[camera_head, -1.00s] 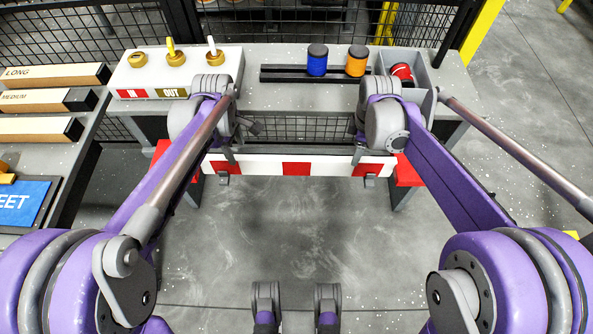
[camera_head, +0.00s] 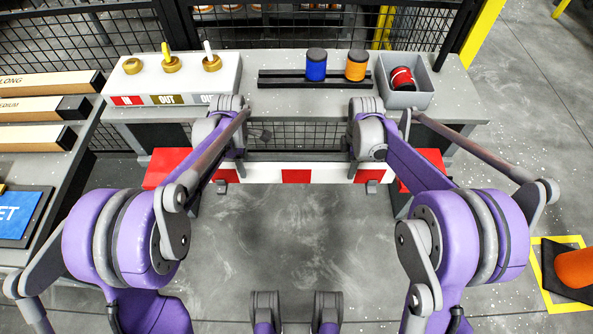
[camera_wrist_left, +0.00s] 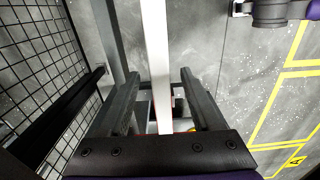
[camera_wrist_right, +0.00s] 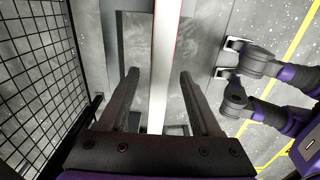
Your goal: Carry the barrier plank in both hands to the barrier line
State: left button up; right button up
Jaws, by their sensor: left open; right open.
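The barrier plank (camera_head: 296,173), white with red blocks, lies level across the front of the grey bench, between red supports. My left gripper (camera_head: 229,163) is over its left part, and my right gripper (camera_head: 359,160) is over its right part. In the left wrist view the plank (camera_wrist_left: 158,40) runs between the open fingers of my left gripper (camera_wrist_left: 159,76). In the right wrist view the plank (camera_wrist_right: 164,50) runs between the open fingers of my right gripper (camera_wrist_right: 159,75). Gaps show between plank and fingers. The barrier line cannot be made out.
The grey bench (camera_head: 290,98) holds a white box (camera_head: 160,77) with knobs, blue (camera_head: 316,66) and orange (camera_head: 356,64) cylinders, and a grey bin (camera_head: 404,95). Mesh fencing stands behind. An orange cone (camera_head: 578,268) stands at right. Floor before the plank is clear.

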pick_arm(q)
notch_tip(320, 180, down, 6)
jog(key=shift+f, duration=0.2)
pick_arm(e)
notch_tip(320, 180, down, 6)
jog(key=shift+f, duration=0.2)
pick_arm(q)
grip_shut()
pick_arm(e)
grip_shut()
dwell(0.8)
